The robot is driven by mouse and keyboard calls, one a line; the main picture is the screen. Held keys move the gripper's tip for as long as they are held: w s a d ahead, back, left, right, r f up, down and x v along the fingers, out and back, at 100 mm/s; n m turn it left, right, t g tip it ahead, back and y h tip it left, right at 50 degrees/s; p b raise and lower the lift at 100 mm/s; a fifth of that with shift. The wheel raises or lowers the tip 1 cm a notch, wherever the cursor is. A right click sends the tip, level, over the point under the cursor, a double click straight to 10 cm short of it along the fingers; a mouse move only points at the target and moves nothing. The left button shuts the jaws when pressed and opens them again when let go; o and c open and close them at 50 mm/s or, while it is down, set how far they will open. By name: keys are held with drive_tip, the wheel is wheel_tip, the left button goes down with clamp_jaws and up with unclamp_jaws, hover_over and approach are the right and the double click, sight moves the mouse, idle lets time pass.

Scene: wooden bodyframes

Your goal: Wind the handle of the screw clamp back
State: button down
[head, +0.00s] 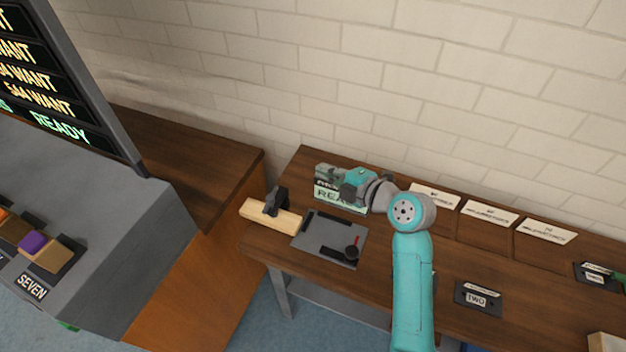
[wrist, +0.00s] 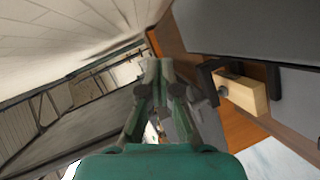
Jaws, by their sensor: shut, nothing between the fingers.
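A black clamp-like bracket (head: 277,200) stands around a pale wooden bar (head: 251,212) at the left end of the workbench. In the wrist view the dark bracket (wrist: 207,78) shows right of my fingers, with the wooden bar (wrist: 245,94) passing through it. A small round grey part (wrist: 224,91) sits against the bar; I cannot tell whether it is the handle. My gripper (head: 322,171) is above the bench, right of the bracket and apart from it, pointing left. In the wrist view its fingers (wrist: 160,67) are together and empty.
White cards (head: 488,213) line the back. A console (head: 120,230) stands left.

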drive_tip(key=w+d, duration=0.1)
drive_tip(key=d+r, duration=0.1)
drive_tip(key=shift+w+d, duration=0.35)
drive_tip(key=shift+s+m+g, duration=0.5)
drive_tip(key=shift+s+m, duration=0.05)
drive_tip(key=shift+m, duration=0.25)
drive_tip(key=s+r+m+g+y, duration=0.1)
drive_tip(key=s+m+g+y, duration=0.1)
drive_tip(key=s+m+g, duration=0.4)
drive_tip(key=m, duration=0.2)
approach(270, 200)
drive_tip(key=w+a+f, duration=0.2)
drive_tip(key=a, duration=0.1)
drive_tip(key=w+a+f, duration=0.1)
drive_tip(key=w+a, duration=0.1)
drive_tip(key=shift+a+f, duration=0.25)
drive_tip(key=shift+f, duration=0.05)
